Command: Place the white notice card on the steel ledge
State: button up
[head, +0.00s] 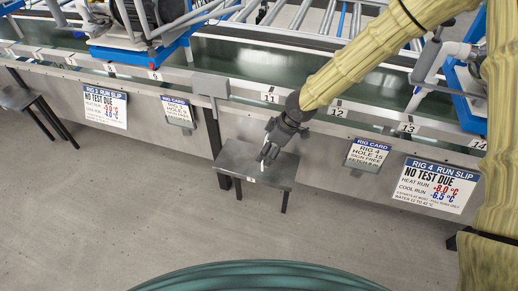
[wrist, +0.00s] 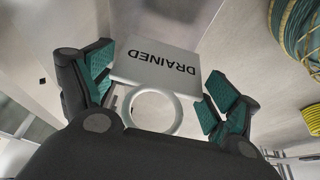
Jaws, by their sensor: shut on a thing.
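The white notice card (wrist: 158,68) shows in the wrist view with the word DRAINED upside down and a white ring (wrist: 153,110) on its near side. My gripper (wrist: 163,92) is shut on it, with the green-padded fingers either side of the ring. In the head view my gripper (head: 269,150) points down over a small grey steel ledge on legs (head: 230,160), and only a thin white sliver of the card (head: 264,158) shows at the fingers. I cannot tell whether the card touches the ledge. A small white label (head: 251,180) is on the ledge's front edge.
A second small steel ledge (head: 14,98) stands at the far left. Behind are a long numbered bench front (head: 330,140) with a rig 4 run slip (head: 436,186), a rig 4 card (head: 368,154) and rig 3 signs (head: 105,106). The floor in front is clear.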

jog(key=shift+w+a+f+b, duration=0.3)
jog(key=shift+w+a+f, duration=0.5)
jog(key=shift+f, duration=0.2)
jog(key=shift+w+a+f+b, duration=0.3)
jog(key=shift+w+a+f, duration=0.4)
jog(key=shift+a+f, duration=0.2)
jog(key=shift+f, duration=0.15)
jog(key=o, duration=0.8)
jog(key=p+v, duration=0.2)
jog(key=v, duration=1)
jog(key=shift+d, duration=0.1)
